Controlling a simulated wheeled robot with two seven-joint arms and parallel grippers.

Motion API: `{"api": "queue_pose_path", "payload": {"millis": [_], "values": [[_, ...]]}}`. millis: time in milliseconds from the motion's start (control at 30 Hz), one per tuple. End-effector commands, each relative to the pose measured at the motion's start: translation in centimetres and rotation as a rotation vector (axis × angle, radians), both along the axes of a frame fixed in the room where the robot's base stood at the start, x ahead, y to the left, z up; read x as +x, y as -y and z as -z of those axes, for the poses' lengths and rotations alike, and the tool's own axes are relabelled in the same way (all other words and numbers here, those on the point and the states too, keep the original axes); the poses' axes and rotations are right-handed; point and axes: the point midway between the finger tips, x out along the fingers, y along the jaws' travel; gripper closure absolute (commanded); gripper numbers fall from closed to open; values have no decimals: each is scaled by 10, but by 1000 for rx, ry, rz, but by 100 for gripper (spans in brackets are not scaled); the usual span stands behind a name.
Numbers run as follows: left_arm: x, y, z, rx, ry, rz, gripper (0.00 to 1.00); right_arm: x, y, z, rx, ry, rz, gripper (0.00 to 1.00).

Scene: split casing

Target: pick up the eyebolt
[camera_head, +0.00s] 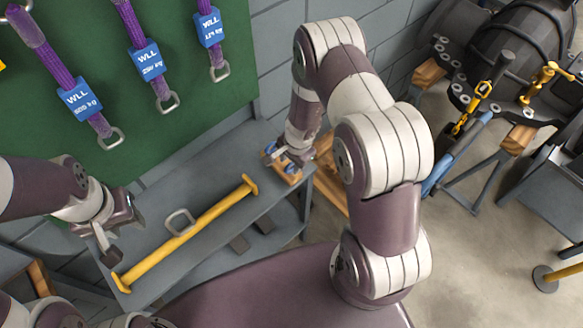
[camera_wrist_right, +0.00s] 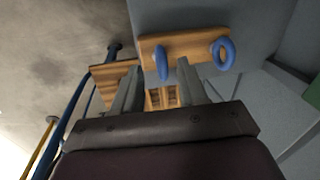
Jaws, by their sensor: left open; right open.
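Two blue eyebolts stand in a wooden block (camera_wrist_right: 190,42) on the grey bench. In the right wrist view one eyebolt (camera_wrist_right: 162,64) appears edge-on between my finger tips, and the other (camera_wrist_right: 222,53) shows its ring to the right of them. In the head view a blue eyebolt (camera_head: 270,148) shows beside my right gripper (camera_head: 279,156), which partly hides the block. My right gripper is open, with its fingers (camera_wrist_right: 160,75) pointing at the block; contact cannot be told. My left gripper (camera_head: 108,243) is open and empty above the bench's left end.
A yellow bar (camera_head: 205,220) lies along the grey bench (camera_head: 160,190), with a grey metal ring (camera_head: 179,222) beside it. Purple slings with blue tags (camera_head: 146,60) hang on the green board (camera_head: 110,120) behind. Flanged machinery (camera_head: 490,55) and a blue-legged stand are at the right.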

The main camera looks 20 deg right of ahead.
Motion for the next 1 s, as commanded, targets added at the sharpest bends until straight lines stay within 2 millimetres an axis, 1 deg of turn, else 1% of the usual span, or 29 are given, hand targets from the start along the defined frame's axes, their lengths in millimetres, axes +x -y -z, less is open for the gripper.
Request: {"api": "queue_pose_path", "payload": {"millis": [33, 133, 367, 467, 500, 833, 933, 1000], "values": [[0, 0, 2, 0, 0, 0, 57, 2, -1, 10, 0, 0, 1, 58], [0, 0, 3, 0, 0, 0, 57, 4, -2, 21, 0, 1, 0, 58], [0, 0, 3, 0, 0, 0, 57, 4, -2, 22, 0, 1, -1, 58], [0, 0, 3, 0, 0, 0, 57, 4, -2, 22, 0, 1, -1, 87], [0, 0, 3, 0, 0, 0, 57, 4, -2, 22, 0, 1, -1, 100], [0, 0, 2, 0, 0, 0, 57, 5, -2, 21, 1, 2, -2, 100], [0, 0, 1, 0, 0, 0, 57, 6, -2, 15, 0, 4, -2, 100], [0, 0, -1, 0, 0, 0, 57, 6, -2, 7, 0, 6, -3, 100]]}}
